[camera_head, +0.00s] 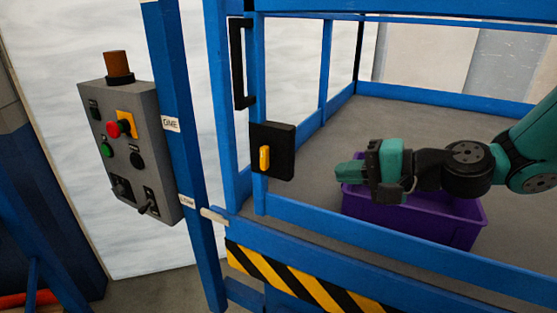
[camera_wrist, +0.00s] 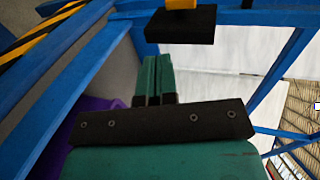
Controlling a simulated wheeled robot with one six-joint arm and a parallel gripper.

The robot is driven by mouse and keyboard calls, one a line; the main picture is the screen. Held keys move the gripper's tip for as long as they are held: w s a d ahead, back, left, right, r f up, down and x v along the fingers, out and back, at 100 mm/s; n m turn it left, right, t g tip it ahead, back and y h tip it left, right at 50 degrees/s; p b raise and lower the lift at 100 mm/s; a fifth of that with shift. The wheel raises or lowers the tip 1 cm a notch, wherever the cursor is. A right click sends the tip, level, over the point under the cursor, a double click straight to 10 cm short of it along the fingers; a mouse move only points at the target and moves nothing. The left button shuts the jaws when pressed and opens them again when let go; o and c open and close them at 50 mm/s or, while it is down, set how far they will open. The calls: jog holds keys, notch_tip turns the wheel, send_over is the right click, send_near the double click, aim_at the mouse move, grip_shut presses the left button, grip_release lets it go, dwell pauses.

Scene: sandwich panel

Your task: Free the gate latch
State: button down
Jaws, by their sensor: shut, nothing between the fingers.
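The gate latch is a black box (camera_head: 283,160) with an upright yellow handle (camera_head: 264,158), fixed on a blue post of the gate frame. In the wrist view the black box (camera_wrist: 181,25) shows at the top, with part of the yellow handle (camera_wrist: 182,4) cut off by the edge. My gripper (camera_head: 350,171) is to the right of the latch in the head view, pointing left and apart from it. In the wrist view my gripper's teal fingers (camera_wrist: 153,68) are together, with nothing between them and a gap before the black box.
A grey control box (camera_head: 137,160) with a red button and an orange lamp stands left of the gate. A purple bin (camera_head: 440,228) sits behind my arm. Blue rails, a black gate handle (camera_head: 238,65) and a black-and-yellow striped bar (camera_head: 290,282) surround the area.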

aim_at(279, 170)
jog(key=p+x, duration=0.2)
jog(key=x, duration=0.2)
jog(key=p+x, duration=0.2)
jog(key=x, duration=0.3)
jog(key=r+p+x, duration=0.1)
jog(key=p+x, duration=0.1)
jog(key=x, duration=0.3)
jog(key=shift+a, duration=0.15)
